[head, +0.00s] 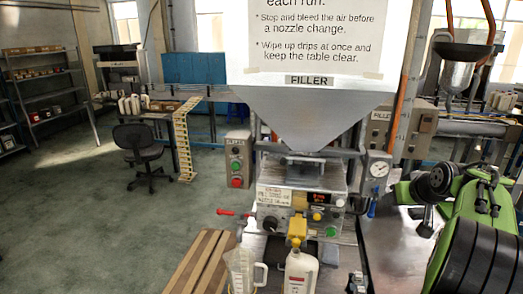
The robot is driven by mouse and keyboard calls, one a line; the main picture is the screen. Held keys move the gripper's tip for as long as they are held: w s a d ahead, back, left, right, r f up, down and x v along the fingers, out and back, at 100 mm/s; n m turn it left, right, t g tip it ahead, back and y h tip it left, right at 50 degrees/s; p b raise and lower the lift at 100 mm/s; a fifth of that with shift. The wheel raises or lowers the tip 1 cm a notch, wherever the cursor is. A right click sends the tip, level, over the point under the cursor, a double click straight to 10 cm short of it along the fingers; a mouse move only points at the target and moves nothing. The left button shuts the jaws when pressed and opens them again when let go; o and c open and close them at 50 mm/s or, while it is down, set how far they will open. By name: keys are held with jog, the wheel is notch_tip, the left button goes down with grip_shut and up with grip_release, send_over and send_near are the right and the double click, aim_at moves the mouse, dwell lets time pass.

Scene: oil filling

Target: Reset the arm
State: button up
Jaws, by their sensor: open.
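My arm, green and black, is folded at the right side of the head view. My gripper (425,226) seems to be the small grey and dark end below the black wrist joint. It is open, and nothing shows between its fingers. It is apart from the filler (308,115), to the right of the machine. Its fingers are small and partly hidden by my arm.
A white bottle (300,273) stands below the filler's yellow nozzle (297,229). A clear measuring jug (240,271) is to its left, near a wooden slatted surface (200,262). A pressure gauge (378,170) and blue-handled tool (372,205) are left of my arm.

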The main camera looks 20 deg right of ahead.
jog(key=s+a+r+n+g+y+b, duration=0.1)
jog(key=s+a+r+n+y, duration=0.1)
jog(key=a, duration=2.3)
jog(key=s+a+f, duration=0.3)
jog(key=s+a, duration=0.1)
jog(key=s, duration=0.2)
jog(key=s+a+f+n+g, duration=0.1)
jog(key=s+a+f, duration=0.1)
jog(key=s+a, duration=0.2)
jog(key=s+a+f+n+g+y+b, duration=0.1)
jog(key=s+a+f, duration=0.2)
jog(key=s+a, duration=0.2)
jog(key=s, duration=0.3)
jog(key=shift+s+f, duration=0.35)
